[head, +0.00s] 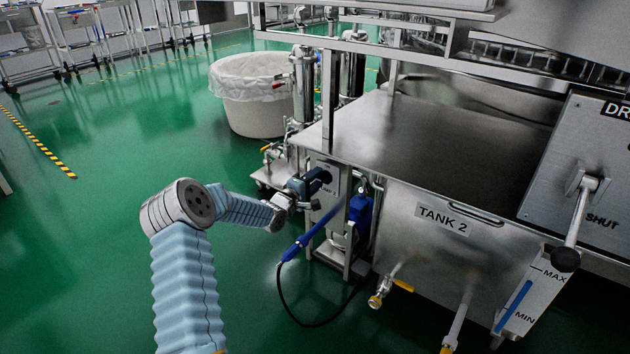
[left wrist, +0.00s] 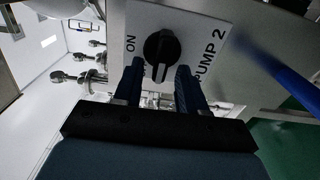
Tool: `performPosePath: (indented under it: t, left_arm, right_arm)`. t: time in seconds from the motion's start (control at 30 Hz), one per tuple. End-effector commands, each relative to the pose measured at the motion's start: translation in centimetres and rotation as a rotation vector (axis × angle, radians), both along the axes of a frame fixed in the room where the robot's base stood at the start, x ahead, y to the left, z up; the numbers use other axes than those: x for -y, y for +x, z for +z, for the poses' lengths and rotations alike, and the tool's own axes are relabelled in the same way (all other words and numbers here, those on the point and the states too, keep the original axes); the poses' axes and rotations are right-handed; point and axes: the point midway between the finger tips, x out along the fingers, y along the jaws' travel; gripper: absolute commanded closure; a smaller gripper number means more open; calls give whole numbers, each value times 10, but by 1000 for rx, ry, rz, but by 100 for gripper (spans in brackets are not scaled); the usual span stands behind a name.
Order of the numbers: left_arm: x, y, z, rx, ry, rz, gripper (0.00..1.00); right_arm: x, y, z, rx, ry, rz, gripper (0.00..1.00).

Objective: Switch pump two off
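The pump 2 switch is a black rotary knob (left wrist: 161,52) on a pale plate marked ON and PUMP 2 in the left wrist view. Its grip bar runs roughly up and down in that picture. In the head view the plate (head: 331,187) is on the front of the pump unit beside tank 2, and my gripper hides most of the knob. My left gripper (left wrist: 160,74) points at the plate, its two blue fingers apart, one on each side of the knob's lower part. I cannot tell whether they touch it. My right gripper is not in view.
Tank 2 (head: 425,255) with valves and a lever stands to the right. A white lined bin (head: 250,110) is behind. Green floor is clear to the left.

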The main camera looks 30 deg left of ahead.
Motion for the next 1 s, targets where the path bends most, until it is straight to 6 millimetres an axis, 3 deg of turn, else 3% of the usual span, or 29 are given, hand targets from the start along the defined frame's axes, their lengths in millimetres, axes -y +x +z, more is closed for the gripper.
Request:
performPosePath:
  t: [0.23,0.37,0.8,1.0]
  left_arm:
    - [0,-1,1,1,1,-1,60]
    - [-1,-13,1,0,1,-1,60]
    - [-9,-113,1,-1,0,2,60]
    - [-11,-135,0,0,0,1,60]
  right_arm:
    - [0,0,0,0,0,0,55]
    - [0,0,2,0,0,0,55]
    - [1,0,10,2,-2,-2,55]
    - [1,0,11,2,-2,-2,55]
